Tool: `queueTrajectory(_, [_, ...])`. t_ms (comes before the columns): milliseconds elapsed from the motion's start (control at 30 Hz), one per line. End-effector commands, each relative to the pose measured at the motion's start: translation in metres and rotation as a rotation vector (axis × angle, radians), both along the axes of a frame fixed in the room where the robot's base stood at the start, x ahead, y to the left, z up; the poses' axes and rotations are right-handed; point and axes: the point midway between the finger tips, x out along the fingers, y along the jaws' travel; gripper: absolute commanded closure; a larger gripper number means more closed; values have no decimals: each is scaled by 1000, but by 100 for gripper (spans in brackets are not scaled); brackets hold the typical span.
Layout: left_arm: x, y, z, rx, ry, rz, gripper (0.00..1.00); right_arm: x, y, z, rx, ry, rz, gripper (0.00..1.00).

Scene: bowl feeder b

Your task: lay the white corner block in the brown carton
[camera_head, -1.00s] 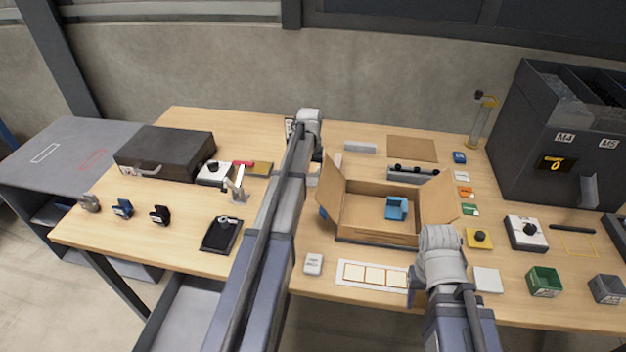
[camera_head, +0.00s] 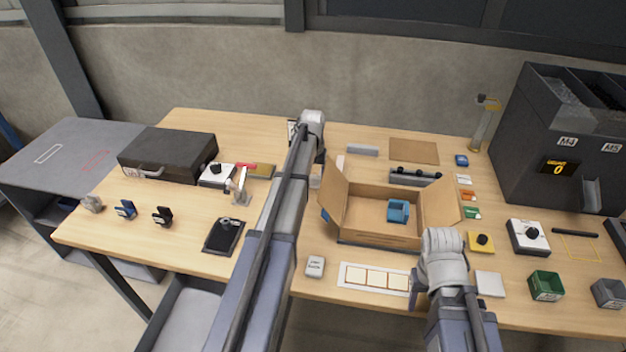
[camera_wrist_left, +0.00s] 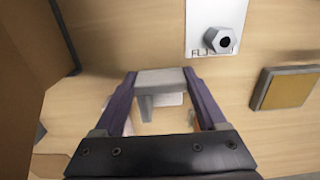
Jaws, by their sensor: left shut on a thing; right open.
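The white corner block (camera_wrist_left: 158,82) is an L-shaped piece between the two purple fingers of my left gripper (camera_wrist_left: 165,95), which is shut on it. In the head view the left arm's own end hides most of that gripper. The brown carton (camera_head: 375,236) stands open on the table, flaps spread, to the right of the left arm's end. A brown side at the left edge of the left wrist view may be its flap. My right gripper (camera_head: 414,286) is open, low at the carton's front right, partly hidden by its wrist.
A blue block (camera_head: 398,211) lies in the carton. A framed white strip (camera_head: 374,278) lies in front of it and a grey rail block (camera_head: 414,177) behind. A white card with a nut (camera_wrist_left: 215,28) and a gold-topped tile (camera_wrist_left: 286,89) lie near the left gripper.

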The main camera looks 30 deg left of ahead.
Motion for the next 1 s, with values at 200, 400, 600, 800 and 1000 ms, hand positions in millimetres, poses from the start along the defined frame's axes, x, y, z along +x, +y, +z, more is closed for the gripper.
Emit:
queueTrajectory(200, [0,0,14,0,0,0,87,0,0,14,0,0,0,50])
queueTrajectory(400, [0,0,34,0,0,0,87,0,0,34,0,0,0,50])
queueTrajectory(600, [0,0,60,0,0,0,87,0,0,60,0,0,0,50])
queueTrajectory(800, [0,0,87,0,0,0,87,0,0,87,0,0,0,50])
queueTrajectory(1000, [0,0,114,0,0,0,87,0,0,114,0,0,0,50])
